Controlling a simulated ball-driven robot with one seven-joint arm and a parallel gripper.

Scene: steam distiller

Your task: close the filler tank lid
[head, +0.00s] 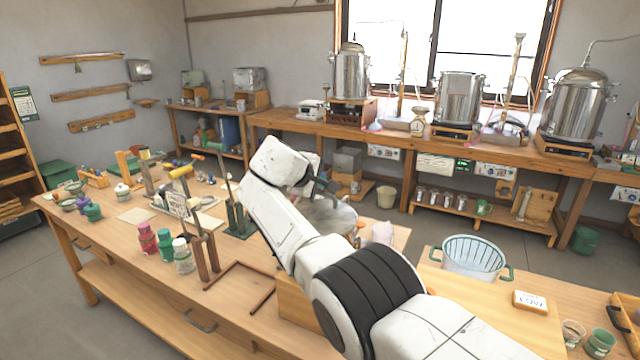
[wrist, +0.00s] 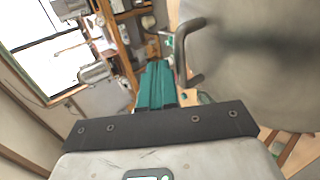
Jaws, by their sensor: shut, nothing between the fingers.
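A round grey metal piece, apparently the filler tank lid (wrist: 265,65), fills the right of the wrist view. A dark bent bar handle (wrist: 190,50) stands out at its left edge. My gripper (wrist: 158,72) shows teal fingers pressed together, empty, just left of the handle and seemingly apart from it. In the head view the grey metal lid or tank top (head: 335,215) shows behind my white arm, at the right part of the long workbench. My arm hides much of the tank, and I cannot tell the lid's exact angle. My fingertips are not clear there.
The long wooden workbench (head: 135,255) holds jars, hand tools on stands and a wooden frame. A clear tub (head: 472,257) with green handles stands on the right-hand table. Steel boilers (head: 459,100) line the back bench. Open floor lies between the benches.

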